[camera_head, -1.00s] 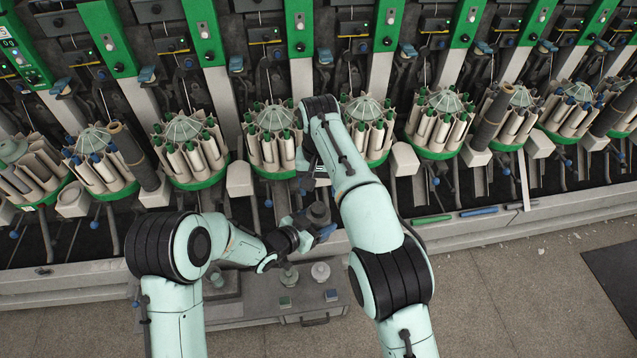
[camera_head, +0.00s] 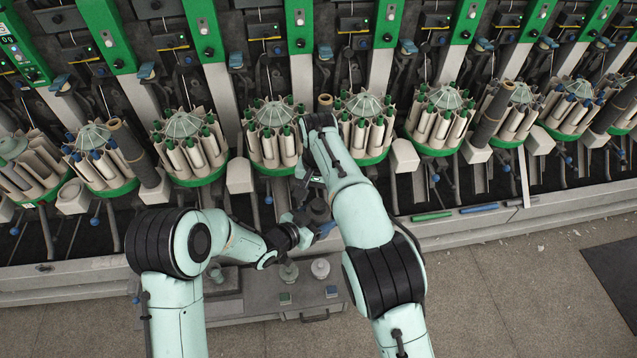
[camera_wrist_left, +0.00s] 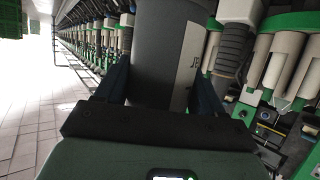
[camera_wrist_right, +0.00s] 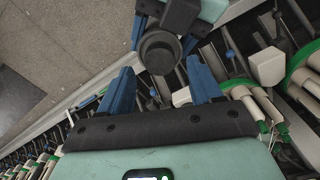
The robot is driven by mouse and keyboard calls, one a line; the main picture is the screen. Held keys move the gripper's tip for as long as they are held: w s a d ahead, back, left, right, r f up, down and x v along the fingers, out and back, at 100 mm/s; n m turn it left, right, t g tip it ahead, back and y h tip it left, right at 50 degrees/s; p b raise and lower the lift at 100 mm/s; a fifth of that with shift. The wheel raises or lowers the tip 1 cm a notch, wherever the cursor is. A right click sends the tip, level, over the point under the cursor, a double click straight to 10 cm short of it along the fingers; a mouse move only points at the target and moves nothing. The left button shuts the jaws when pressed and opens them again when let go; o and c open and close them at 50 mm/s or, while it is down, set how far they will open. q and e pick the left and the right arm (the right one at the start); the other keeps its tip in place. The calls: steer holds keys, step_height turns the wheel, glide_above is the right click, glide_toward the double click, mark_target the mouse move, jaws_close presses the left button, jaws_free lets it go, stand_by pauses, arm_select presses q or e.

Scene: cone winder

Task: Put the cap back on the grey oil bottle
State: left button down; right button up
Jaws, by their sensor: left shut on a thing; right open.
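My left gripper (camera_head: 308,224) is shut on the grey oil bottle (camera_head: 318,211), holding it above the front ledge of the machine. In the left wrist view the bottle (camera_wrist_left: 165,60) is a grey cylinder with a pale label, between the blue fingers. My right gripper (camera_wrist_right: 162,82) is open and empty, above the bottle. In the right wrist view the bottle's round dark top (camera_wrist_right: 160,52) shows just beyond and between the open fingers, apart from them. I cannot tell whether this top is the cap or the bare neck. No separate cap is clearly seen.
A low grey cart (camera_head: 255,311) stands in front, with pale conical pieces (camera_head: 320,268) and small green (camera_head: 285,298) and blue (camera_head: 331,292) blocks on it. Behind are several yarn-tube magazines (camera_head: 270,140). A green tube (camera_head: 431,217) and a blue tube (camera_head: 478,208) lie on the ledge.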

steer(key=shift+f, duration=1.45)
steer(key=c, duration=1.1)
steer(key=o, duration=1.2)
steer(key=shift+o, duration=0.2)
step_height(320, 180, up, 12)
